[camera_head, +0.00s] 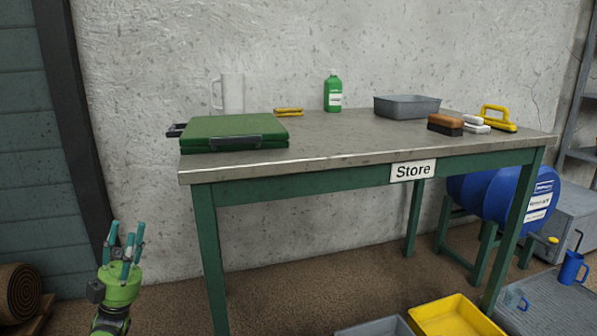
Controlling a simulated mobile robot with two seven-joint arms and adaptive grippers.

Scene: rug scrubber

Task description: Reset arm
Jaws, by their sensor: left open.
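My left gripper (127,246) shows at the lower left, with a green body and teal fingers pointing up. Its fingers are apart and nothing is between them. It is in front of the wall, to the left of the table's near left leg and apart from it. My right gripper is not in this view.
A green-framed table (345,150) labelled Store carries a green case (225,128), a clear jug (232,92), a green bottle (333,92), a grey tub (405,107) and brushes (446,124). A rolled rug (20,293) lies lower left. A yellow tray (450,315) and blue drum (522,197) are right.

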